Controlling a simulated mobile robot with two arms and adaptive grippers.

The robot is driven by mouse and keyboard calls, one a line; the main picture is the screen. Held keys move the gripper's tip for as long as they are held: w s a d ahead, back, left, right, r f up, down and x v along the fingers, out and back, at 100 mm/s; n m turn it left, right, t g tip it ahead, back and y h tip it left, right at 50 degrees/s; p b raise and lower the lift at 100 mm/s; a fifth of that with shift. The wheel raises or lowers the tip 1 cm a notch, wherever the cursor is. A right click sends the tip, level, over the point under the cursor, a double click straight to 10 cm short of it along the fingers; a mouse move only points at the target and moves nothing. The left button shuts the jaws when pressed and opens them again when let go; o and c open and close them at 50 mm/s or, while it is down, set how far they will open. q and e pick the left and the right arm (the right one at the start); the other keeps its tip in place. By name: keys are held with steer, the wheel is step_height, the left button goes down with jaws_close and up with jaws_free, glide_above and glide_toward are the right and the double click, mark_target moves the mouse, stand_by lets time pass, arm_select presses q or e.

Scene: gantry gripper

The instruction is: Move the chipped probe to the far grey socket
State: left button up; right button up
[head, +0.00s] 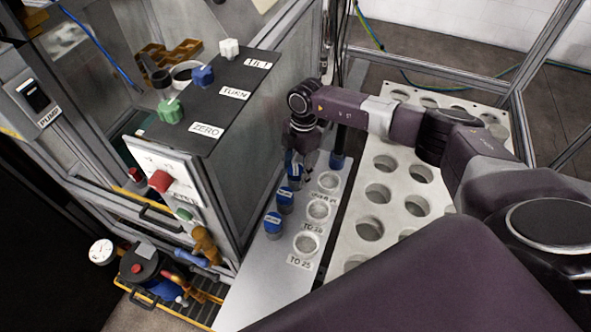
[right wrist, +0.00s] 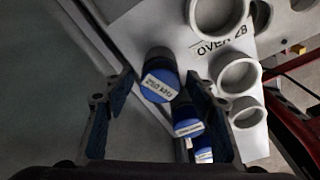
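Several blue-capped probes show; no chip is discernible, so I cannot tell which is the chipped one. The far probe (head: 294,171) of the left row is below my right gripper (head: 301,160); nearer stand a middle probe (head: 285,199) and a near probe (head: 273,223). In the right wrist view, my right gripper (right wrist: 158,118) is open, and a blue-capped probe (right wrist: 159,82) shows between its fingers without visible contact. The far grey socket (head: 328,181), beside the "OVER 28" label, looks empty. My left gripper is out of view.
Two other round sockets, a middle one (head: 318,210) and a near one (head: 307,243), stand in line. A holed white plate (head: 345,235) lies right; a black-topped control box (head: 205,125) rises close on the left.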

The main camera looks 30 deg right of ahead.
mark_target(300, 168)
step_height(300, 168, up, 12)
steer(key=d+b, duration=0.1)
steer(key=shift+d+r, duration=0.15)
steer(key=shift+d, duration=0.05)
